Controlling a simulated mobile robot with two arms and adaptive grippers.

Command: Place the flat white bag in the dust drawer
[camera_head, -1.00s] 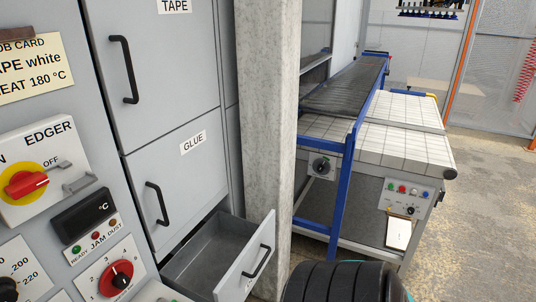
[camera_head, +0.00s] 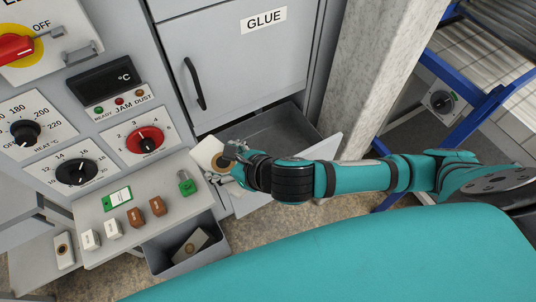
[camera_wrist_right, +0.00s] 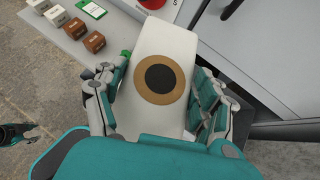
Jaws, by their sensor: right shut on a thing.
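The flat white bag, with a brown ring around a dark disc, is in my right gripper (camera_wrist_right: 158,100). In the wrist view the bag (camera_wrist_right: 168,42) lies between the fingers on both sides. In the head view the bag (camera_head: 207,152) is above the left edge of the open drawer under the GLUE door, beside my right gripper (camera_head: 232,158). That open drawer (camera_head: 280,128) looks empty inside; my right arm crosses its front, and no label on it is readable now. A dark shape at the left edge of the wrist view may be my left gripper (camera_wrist_right: 18,132); its fingers are unclear.
A shelf (camera_head: 95,208) left of the drawer holds several small white and brown blocks and a green piece (camera_head: 186,183). Below it, another open drawer (camera_head: 160,262) holds a greyish flat item (camera_head: 192,245). A concrete pillar (camera_head: 375,60) stands right of the cabinet.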

